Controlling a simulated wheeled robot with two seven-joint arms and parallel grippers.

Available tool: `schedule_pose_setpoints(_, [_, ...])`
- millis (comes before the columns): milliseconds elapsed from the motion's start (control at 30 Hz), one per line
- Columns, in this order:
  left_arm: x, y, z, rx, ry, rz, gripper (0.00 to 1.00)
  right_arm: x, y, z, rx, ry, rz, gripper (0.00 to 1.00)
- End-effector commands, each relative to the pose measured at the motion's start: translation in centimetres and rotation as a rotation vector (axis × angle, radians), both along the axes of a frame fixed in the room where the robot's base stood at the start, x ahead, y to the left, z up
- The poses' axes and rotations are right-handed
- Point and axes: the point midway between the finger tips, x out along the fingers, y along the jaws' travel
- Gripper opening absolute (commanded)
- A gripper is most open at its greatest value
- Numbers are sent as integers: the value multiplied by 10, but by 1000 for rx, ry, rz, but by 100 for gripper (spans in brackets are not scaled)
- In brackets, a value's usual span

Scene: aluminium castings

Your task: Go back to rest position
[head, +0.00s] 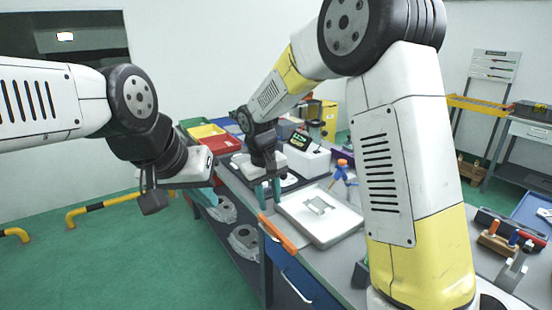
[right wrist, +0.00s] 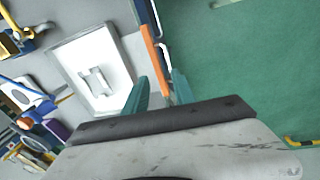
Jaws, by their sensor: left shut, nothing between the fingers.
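My left gripper (head: 205,196) is at the left of the head view, out past the bench's end and above the green floor. Its teal fingers are partly hidden behind my wrist; it is shut and empty. My right gripper (head: 268,196) points down over the near edge of the bench, just left of a white tray. Its two teal fingers are apart with nothing held between them. They also show in the right wrist view (right wrist: 160,92), with an orange bar behind the gap.
The white tray (head: 341,229) with a grey part on it lies on the grey bench. The orange bar (head: 277,234) runs along the bench edge. Red (head: 222,146) and yellow bins stand at the back. Round castings (head: 243,240) sit on the lower shelf. Floor at left is clear apart from yellow-black rails.

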Motion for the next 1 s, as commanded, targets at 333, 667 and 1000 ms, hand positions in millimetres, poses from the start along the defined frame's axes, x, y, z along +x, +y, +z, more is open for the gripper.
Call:
schedule_pose_setpoints(333, [0, 0, 0, 0, 0, 0, 0, -70, -105, 102, 240, -121, -211, 32])
schedule_pose_setpoints(667, [0, 0, 0, 0, 0, 0, 0, -163, -168, 141, 396, -289, -375, 32])
schedule_pose_setpoints(1000, [0, 0, 0, 0, 0, 0, 0, -206, -183, 142, 446, -381, -446, 32])
